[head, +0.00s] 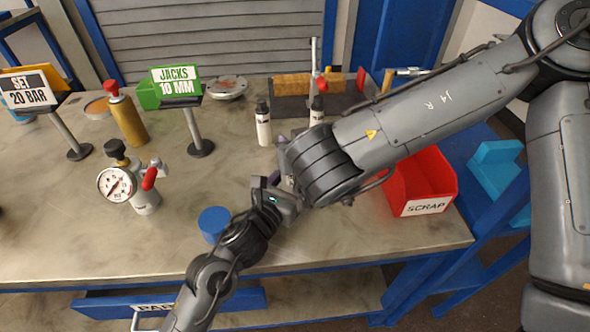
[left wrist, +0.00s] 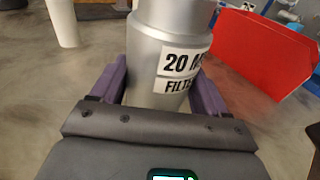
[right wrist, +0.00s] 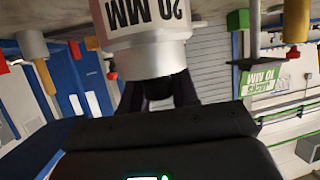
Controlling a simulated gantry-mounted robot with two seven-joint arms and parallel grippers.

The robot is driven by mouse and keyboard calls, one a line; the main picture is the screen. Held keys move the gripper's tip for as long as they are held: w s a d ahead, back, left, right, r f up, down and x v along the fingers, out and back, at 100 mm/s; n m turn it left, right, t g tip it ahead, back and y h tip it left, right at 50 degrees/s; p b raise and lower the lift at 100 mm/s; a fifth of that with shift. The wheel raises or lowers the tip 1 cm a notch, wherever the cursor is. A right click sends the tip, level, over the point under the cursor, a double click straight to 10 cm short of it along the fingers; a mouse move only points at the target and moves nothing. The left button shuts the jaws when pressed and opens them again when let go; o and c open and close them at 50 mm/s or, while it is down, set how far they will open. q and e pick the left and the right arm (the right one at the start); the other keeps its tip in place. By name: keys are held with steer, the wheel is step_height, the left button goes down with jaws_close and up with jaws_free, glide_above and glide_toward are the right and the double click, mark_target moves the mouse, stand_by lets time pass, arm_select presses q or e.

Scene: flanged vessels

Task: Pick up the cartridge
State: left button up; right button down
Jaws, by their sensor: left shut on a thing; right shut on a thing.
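The cartridge is a silver cylinder with a white label reading "20 M…" and "FILTE…" in the left wrist view (left wrist: 146,60). My left gripper (left wrist: 158,88) has its purple fingers on either side of the cartridge and is shut on it. In the right wrist view the silver cylinder (right wrist: 150,58), labelled "20 MM", shows with my right gripper (right wrist: 160,92) shut on its end. In the head view my two grippers meet near the middle of the bench, and my right wrist hides nearly all of the cartridge.
A red scrap bin (head: 424,180) stands right of the grippers. A blue cylinder (head: 214,222) is close to my left arm. A gauge vessel (head: 145,200) stands to the left. A white bottle (head: 263,124) and a green jacks bin (head: 150,95) stand behind. The bench's front left is clear.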

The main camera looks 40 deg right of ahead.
steer(key=shift+f, duration=0.1)
step_height(320, 180, up, 10)
stand_by(0.6)
arm_select(q)
steer(key=o, duration=0.9)
steer(key=shift+o, duration=0.2)
